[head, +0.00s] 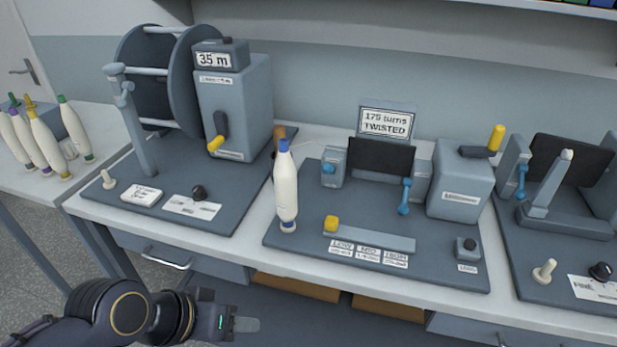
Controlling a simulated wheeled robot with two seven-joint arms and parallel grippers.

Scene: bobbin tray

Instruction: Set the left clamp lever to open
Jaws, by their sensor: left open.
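The left clamp (333,174) is a small grey block on the middle machine, left of a dark panel. The right clamp (421,182) has a longer blue lever (405,197) that hangs down. My left gripper (246,325) is open and empty, low in front of the bench edge, below and left of the left clamp and well apart from it. My right gripper is not in view.
A yellow slider knob (331,224) sits nearby. The winder (235,105) stands left; another machine (565,205) stands right.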

